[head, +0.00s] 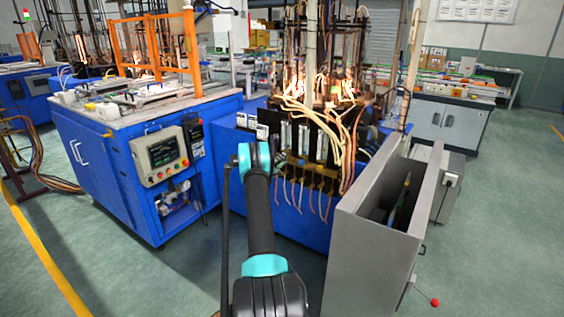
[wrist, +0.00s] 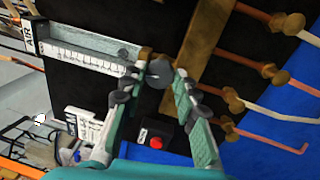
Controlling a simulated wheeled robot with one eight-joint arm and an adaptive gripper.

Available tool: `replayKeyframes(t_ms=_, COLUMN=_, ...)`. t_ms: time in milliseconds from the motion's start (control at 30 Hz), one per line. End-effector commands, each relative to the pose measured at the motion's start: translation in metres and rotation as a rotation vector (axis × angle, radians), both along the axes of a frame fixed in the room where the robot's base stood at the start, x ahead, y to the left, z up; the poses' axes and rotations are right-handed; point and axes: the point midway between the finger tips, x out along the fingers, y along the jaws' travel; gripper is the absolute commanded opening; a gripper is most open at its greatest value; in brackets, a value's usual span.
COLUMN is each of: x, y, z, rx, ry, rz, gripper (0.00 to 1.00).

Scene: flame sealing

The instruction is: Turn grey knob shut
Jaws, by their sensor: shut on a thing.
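The grey knob (wrist: 159,73) is a small dark grey round piece in the wrist view, at the end of a flowmeter with a white scale (wrist: 88,56). My gripper (wrist: 157,79) has its two fingertips on either side of the knob and is shut on it. In the head view my arm reaches to the front of the blue burner machine (head: 290,208), and its own links hide the gripper and the knob. I cannot tell the knob's turn angle.
Brass fittings (wrist: 270,70) with copper pipes stand right of the gripper in the wrist view. A red button (wrist: 156,143) sits below the knob. In the head view, an open grey metal box (head: 372,254) stands at right and a control panel (head: 163,154) at left.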

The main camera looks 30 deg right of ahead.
Motion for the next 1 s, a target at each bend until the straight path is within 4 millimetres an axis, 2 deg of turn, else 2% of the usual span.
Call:
replayKeyframes(t_ms=333, x=-0.001, y=-0.0001, z=-0.0015, rx=0.052, ry=-0.122, rz=-0.003, gripper=0.01)
replayKeyframes(t_ms=867, x=-0.0013, y=-0.0002, z=-0.0017, rx=0.06, ry=-0.142, rz=-0.003, gripper=0.01)
replayKeyframes(t_ms=900, x=-0.0012, y=-0.0002, z=-0.0017, rx=0.06, ry=-0.142, rz=-0.003, gripper=0.34)
replayKeyframes(t_ms=1000, x=-0.0009, y=-0.0002, z=-0.0014, rx=0.06, ry=-0.141, rz=-0.003, gripper=0.47)
